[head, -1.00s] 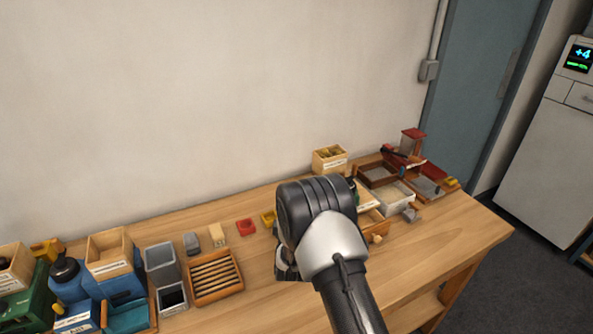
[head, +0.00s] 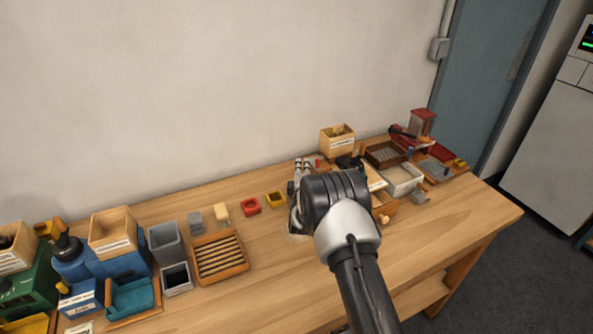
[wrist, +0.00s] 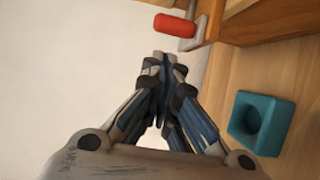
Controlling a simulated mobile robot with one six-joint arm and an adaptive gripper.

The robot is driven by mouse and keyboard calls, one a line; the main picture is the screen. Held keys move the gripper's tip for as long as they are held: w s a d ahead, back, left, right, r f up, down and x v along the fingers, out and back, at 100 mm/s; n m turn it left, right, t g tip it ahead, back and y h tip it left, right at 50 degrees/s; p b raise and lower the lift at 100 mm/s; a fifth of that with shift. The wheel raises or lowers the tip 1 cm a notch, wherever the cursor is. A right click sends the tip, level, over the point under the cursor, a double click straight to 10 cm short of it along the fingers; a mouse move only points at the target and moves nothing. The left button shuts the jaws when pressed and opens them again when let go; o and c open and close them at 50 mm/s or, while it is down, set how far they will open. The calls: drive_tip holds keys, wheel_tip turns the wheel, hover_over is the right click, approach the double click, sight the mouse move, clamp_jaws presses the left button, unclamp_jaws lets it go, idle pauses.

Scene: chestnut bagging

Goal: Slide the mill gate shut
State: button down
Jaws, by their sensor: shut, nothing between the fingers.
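In the wrist view, my gripper (wrist: 163,62) is shut and empty. A red cylindrical handle (wrist: 175,26) on a grey metal piece shows just beyond the fingertips, beside a wooden body (wrist: 265,24). There is a gap between the fingers and the handle. I cannot tell for sure whether this handle belongs to the mill gate. In the head view, my arm's dark wrist covers the table around it, and part of my gripper (head: 303,172) shows behind it, near the back of the table.
A teal block with a round hollow (wrist: 262,122) lies right of the fingers. A wooden box (head: 338,140), trays and a red-topped hopper (head: 422,122) stand at the right. Blue machine (head: 105,262) and slatted tray (head: 219,256) stand left. The front tabletop (head: 270,295) is clear.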

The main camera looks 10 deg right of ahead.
sight(316, 164)
drive_tip(key=shift+s+d, duration=0.45)
drive_tip(key=shift+d, duration=0.3)
drive_tip(key=shift+r, duration=0.1)
drive_tip(key=d+b, duration=0.1)
drive_tip(key=w+d+b, duration=0.1)
drive_tip(key=d, duration=0.1)
drive_tip(key=shift+d, duration=0.1)
drive_tip(key=shift+w, duration=0.1)
